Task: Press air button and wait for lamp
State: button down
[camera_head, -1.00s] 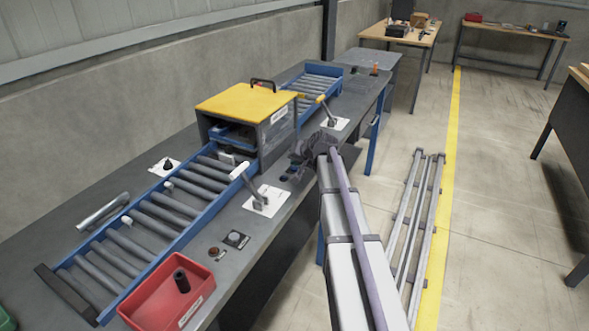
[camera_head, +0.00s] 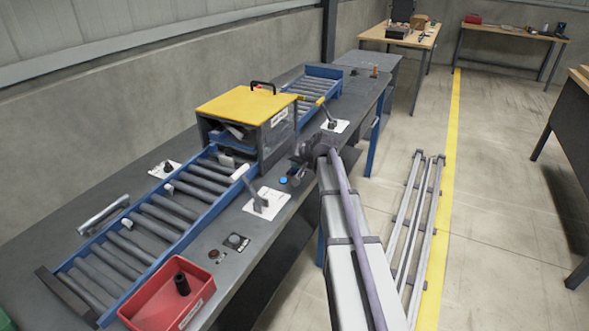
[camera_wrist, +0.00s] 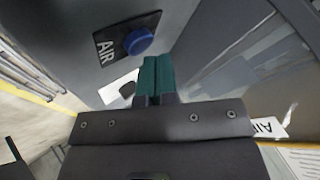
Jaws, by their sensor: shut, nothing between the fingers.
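The blue air button (camera_head: 283,180) is on the bench's front edge, right of the yellow-topped box. In the wrist view the button (camera_wrist: 138,41) stands out as a round blue cap on a dark plate lettered AIR (camera_wrist: 107,48). My gripper (camera_head: 296,178) is just right of the button in the head view. In the wrist view its teal fingers (camera_wrist: 154,66) are shut and empty, their tips below and right of the button and apart from it in the picture. A small reddish round part (camera_head: 214,254) is set in the bench farther left; I cannot tell whether it is the lamp or lit.
The yellow-topped box (camera_head: 245,103) spans the blue roller conveyor (camera_head: 165,250). Levers stand on white cards (camera_head: 270,203) (camera_head: 341,126) along the bench edge. A black knob (camera_head: 236,241) and a red bin (camera_head: 150,312) are nearer. The floor to the right has metal rails (camera_head: 412,230).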

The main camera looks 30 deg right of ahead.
aim_at(296, 170)
jog(key=shift+r, duration=0.35)
notch_tip(296, 170, up, 5)
jog(key=p, duration=0.5)
jog(key=shift+r, duration=0.15)
dwell(0.4)
